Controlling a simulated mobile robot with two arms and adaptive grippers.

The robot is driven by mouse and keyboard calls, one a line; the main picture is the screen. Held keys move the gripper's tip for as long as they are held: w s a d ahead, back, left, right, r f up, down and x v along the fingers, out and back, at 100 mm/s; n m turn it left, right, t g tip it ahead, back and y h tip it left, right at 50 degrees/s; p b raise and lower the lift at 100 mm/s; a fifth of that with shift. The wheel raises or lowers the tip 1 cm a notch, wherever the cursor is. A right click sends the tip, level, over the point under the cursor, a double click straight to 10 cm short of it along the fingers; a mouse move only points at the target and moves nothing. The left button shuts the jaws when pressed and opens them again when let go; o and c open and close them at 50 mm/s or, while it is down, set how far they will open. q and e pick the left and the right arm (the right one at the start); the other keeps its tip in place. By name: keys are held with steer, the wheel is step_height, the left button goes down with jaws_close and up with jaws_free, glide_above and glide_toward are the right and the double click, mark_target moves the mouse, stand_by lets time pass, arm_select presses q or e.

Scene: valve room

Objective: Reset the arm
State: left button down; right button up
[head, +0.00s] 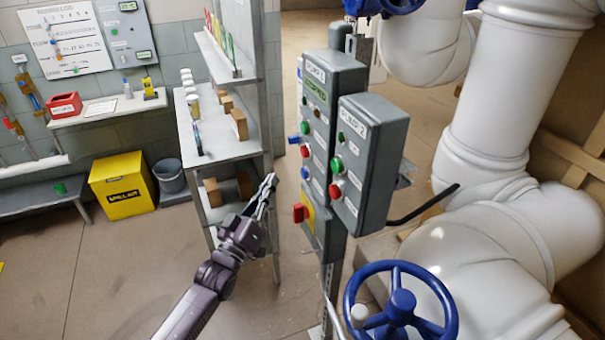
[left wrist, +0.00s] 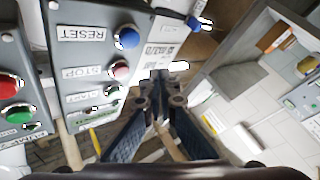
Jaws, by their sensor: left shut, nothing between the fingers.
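My left gripper (head: 270,185) is shut and empty, in free air just left of the grey control boxes. In the left wrist view my left gripper (left wrist: 162,78) has its fingertips together, to the right of the panel and apart from its buttons. The panel (left wrist: 88,18) there carries a blue button (left wrist: 127,38) beside a RESET label, with a STOP button (left wrist: 121,70) next to it. In the head view, the PUMP 1 box (head: 331,75) and the PUMP 2 box (head: 376,115) stand side by side. My right gripper is out of view.
A red switch (head: 300,213) sticks out low on the boxes. A blue valve wheel (head: 400,309) and thick white pipes (head: 487,110) stand to the right. A metal shelf (head: 215,150) is behind my gripper, with a yellow bin (head: 122,186) farther left. Floor at lower left is clear.

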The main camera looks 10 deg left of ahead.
arm_select(q)
steer(key=shift+f, duration=0.1)
steer(key=s+a+f+g+y, duration=0.1)
steer(key=s+f+g, duration=0.1)
steer(key=f, duration=0.9)
steer(key=s+a+f+g+y, duration=0.1)
steer(key=s+f+g, duration=0.15)
steer(key=f, duration=0.85)
steer(key=s+f+m+g+y, duration=0.1)
steer(key=s+f+g, duration=0.2)
steer(key=s+f, duration=0.6)
steer(key=s+f+m+g+y, duration=0.1)
steer(key=s+f+g, duration=0.25)
steer(key=f, duration=0.85)
steer(key=s+f+m+g, duration=0.1)
steer(key=s+f+g, duration=0.2)
steer(key=s, duration=1)
steer(key=s+f+m+g+b, duration=0.1)
steer(key=s+f+g, duration=0.2)
steer(key=s+f, duration=0.7)
steer(key=s+f+m+g, duration=0.1)
steer(key=s+f, duration=0.6)
steer(key=s, duration=1.1)
steer(key=shift+s+a+f+g+y, duration=0.15)
steer(key=shift+s+f+g+y, duration=0.2)
steer(key=shift+g, duration=0.55)
